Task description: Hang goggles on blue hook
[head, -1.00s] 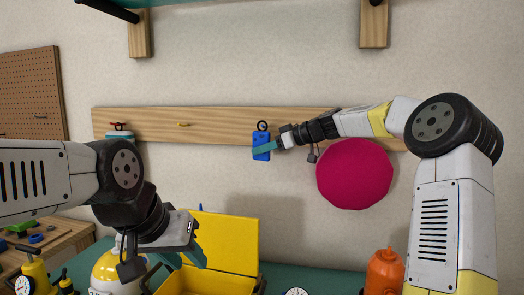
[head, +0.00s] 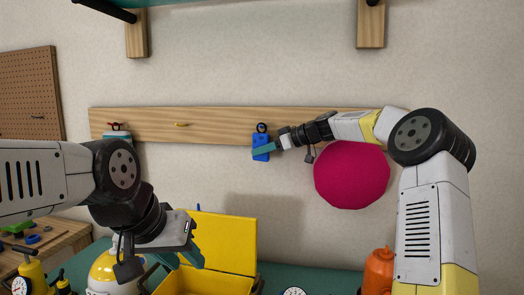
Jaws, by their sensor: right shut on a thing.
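My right gripper (head: 265,152) is shut on a small flat blue object (head: 262,142) with a black ring at its top. It holds the object upright against the wooden rail (head: 215,125) on the wall. I cannot tell whether the ring is around a hook, and no blue hook shows clearly. A red hook (head: 114,125) and a yellow hook (head: 182,125) are on the rail further left. A small teal and white object (head: 117,137) is at the red hook, partly hidden by my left arm. I cannot make out goggles for sure. My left gripper (head: 180,257) is open and empty, low at left.
A large crimson round thing (head: 352,176) is at the wall behind my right arm. Below are an open yellow box (head: 228,240), an orange bottle (head: 379,271) and a yellow-and-white tank (head: 104,272). The wall between rail and box is clear.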

